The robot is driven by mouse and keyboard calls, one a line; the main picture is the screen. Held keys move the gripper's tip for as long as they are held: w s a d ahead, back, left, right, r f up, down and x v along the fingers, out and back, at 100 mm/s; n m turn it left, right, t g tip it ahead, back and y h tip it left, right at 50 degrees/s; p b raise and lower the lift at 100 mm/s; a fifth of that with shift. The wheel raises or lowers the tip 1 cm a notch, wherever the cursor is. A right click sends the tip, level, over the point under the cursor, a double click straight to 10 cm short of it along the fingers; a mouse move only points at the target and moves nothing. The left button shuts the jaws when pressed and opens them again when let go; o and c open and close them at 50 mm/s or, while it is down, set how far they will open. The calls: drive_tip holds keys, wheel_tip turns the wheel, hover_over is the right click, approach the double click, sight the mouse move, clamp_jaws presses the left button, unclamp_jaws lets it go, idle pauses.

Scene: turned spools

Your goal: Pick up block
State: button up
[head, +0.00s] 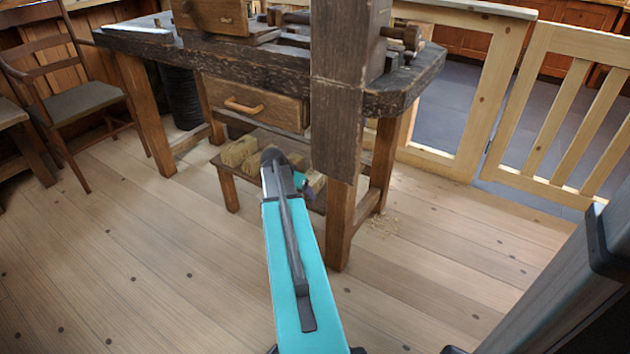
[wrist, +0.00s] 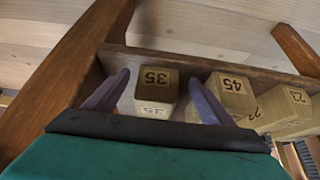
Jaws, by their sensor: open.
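A wooden block marked 35 (wrist: 157,82) sits on the low shelf (wrist: 190,60) in the wrist view. My gripper (wrist: 159,78) is open, with one finger to the left of this block and the other to its right. The right finger is between block 35 and a block marked 45 (wrist: 232,88). I cannot tell whether the fingers touch block 35. In the head view, blocks on the shelf (head: 240,150) show left of my arm, and my gripper is mostly hidden behind the arm.
A block marked 23 (wrist: 290,100) and others stand to the right. Wooden bench legs (wrist: 92,45) flank the shelf. The dark workbench (head: 250,65) with a drawer (head: 250,103) is above it. A chair (head: 75,98) stands at left; the floor in front is clear.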

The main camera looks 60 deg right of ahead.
sight(311, 175)
drive_tip(key=shift+d+b, duration=0.45)
drive_tip(key=shift+d, duration=1.75)
drive_tip(key=shift+d, duration=0.1)
drive_tip(key=shift+d+f+b, duration=0.1)
drive_tip(key=shift+d+b, duration=0.75)
drive_tip(key=shift+d, duration=1.45)
drive_tip(key=shift+d+f+b, duration=0.1)
drive_tip(key=shift+f+b, duration=0.25)
drive_tip(key=shift+f, duration=0.1)
drive_tip(key=c, duration=1.4)
drive_tip(key=shift+r+p, duration=0.25)
drive_tip(key=shift+p, duration=0.05)
